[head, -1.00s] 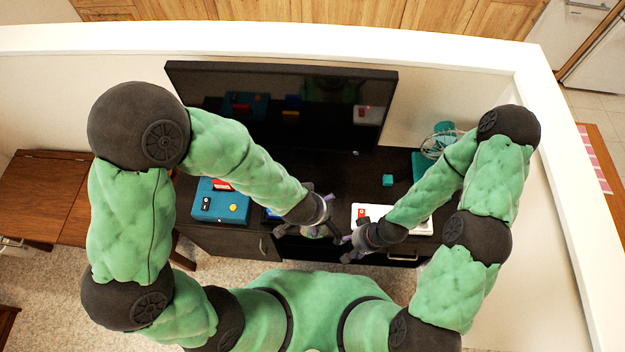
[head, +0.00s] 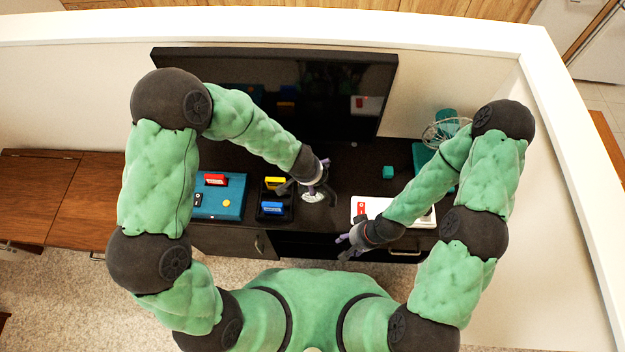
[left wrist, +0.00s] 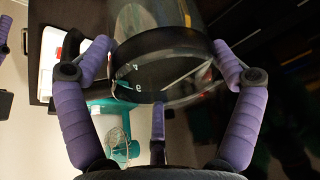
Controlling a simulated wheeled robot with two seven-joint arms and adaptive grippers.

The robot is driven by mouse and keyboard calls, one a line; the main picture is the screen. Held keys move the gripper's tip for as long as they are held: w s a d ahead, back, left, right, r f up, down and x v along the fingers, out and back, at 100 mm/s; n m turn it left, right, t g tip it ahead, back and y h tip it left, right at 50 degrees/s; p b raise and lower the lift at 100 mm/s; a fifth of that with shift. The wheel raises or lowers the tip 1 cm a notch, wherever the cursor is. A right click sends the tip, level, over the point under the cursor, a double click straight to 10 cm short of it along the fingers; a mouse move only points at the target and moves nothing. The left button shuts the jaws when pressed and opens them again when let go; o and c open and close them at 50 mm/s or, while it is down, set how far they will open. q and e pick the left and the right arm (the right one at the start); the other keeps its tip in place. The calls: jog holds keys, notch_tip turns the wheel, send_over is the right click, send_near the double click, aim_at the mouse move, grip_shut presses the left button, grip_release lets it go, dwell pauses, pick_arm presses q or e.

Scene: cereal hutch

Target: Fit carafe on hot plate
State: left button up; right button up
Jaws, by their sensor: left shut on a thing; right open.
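My left gripper (head: 318,188) is shut on the carafe (left wrist: 160,70), a clear glass vessel with a wide black band and small white marks. The left wrist view shows the fingers around the band. In the head view the carafe is mostly hidden under the gripper, over the dark desk. A white flat unit with a red part (head: 362,209), perhaps the hot plate, lies to its right. My right gripper (head: 350,243) is open and empty near the desk's front edge.
A blue-teal box (head: 221,204) with a red piece and a yellow button stands left. Beside it is a black tray (head: 262,216) with yellow and blue blocks. A dark screen (head: 300,95) stands behind.

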pick_arm(q)
jog(key=b+x, duration=0.3)
jog(key=x, duration=0.1)
jog(key=shift+s+a+f+b, duration=0.15)
jog(key=shift+s+a+b, duration=0.1)
jog(key=shift+b, duration=0.1)
jog(key=o, duration=1.4)
jog(key=shift+f, duration=0.1)
jog(key=shift+c, duration=0.2)
